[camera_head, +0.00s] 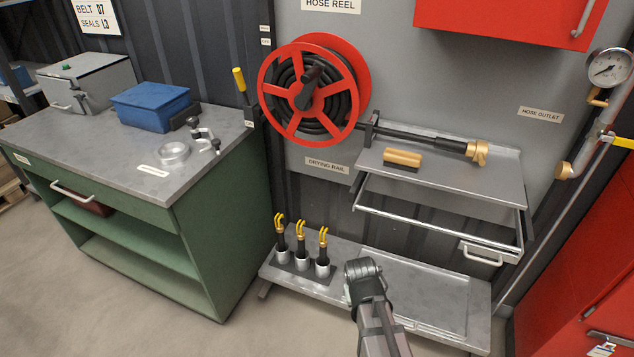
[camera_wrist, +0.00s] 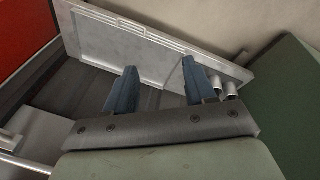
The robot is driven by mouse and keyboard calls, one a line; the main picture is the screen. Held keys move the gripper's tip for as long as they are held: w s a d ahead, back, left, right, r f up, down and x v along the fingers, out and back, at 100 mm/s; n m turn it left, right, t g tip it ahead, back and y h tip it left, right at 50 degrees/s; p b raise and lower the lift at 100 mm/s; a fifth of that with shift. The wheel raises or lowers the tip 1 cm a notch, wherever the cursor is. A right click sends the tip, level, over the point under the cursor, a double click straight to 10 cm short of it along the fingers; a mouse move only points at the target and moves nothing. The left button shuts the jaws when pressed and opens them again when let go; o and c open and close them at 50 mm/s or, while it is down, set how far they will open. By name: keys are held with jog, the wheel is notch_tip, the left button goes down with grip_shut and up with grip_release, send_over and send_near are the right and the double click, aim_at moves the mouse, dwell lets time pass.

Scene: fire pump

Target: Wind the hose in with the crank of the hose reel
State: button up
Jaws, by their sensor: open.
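The red hose reel (camera_head: 351,62) is on the wall panel at upper centre in the head view, with black hose (camera_head: 284,80) wound inside. A dark piece (camera_head: 309,90), which looks like the crank, is at its hub. The hose runs right through a dark bracket (camera_head: 371,129) to a brass end (camera_head: 478,152) over the grey shelf. My gripper (camera_head: 362,268) is low in front of the bench, well below and apart from the reel. In the wrist view its two blue fingers (camera_wrist: 160,72) are spread with nothing between them; the reel does not show there.
A yellow-handled lever (camera_head: 239,80) stands left of the reel. A shelf (camera_head: 445,178) with a brass-coloured block (camera_head: 403,158) and a rail frame (camera_head: 440,217) jut out below right. Several yellow-hooked holders (camera_head: 301,257) stand on the low bench. A green workbench (camera_head: 225,220) is left.

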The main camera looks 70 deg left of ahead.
jog(key=s+a+r+n+t+y, duration=0.1)
jog(key=s+a+r, duration=0.3)
jog(key=a+r, duration=0.25)
jog(key=s+a+r+n+t+y, duration=0.1)
jog(key=s+a+r+y, duration=0.1)
jog(key=s+a+r, duration=0.35)
jog(key=m+t+y, duration=0.7)
jog(key=t+y, duration=0.1)
send_near(311, 74)
jog(key=x, duration=0.8)
jog(key=f+x, duration=0.1)
jog(key=x, duration=0.3)
jog(key=shift+s+a, duration=0.2)
jog(key=shift+a, duration=0.35)
grip_shut()
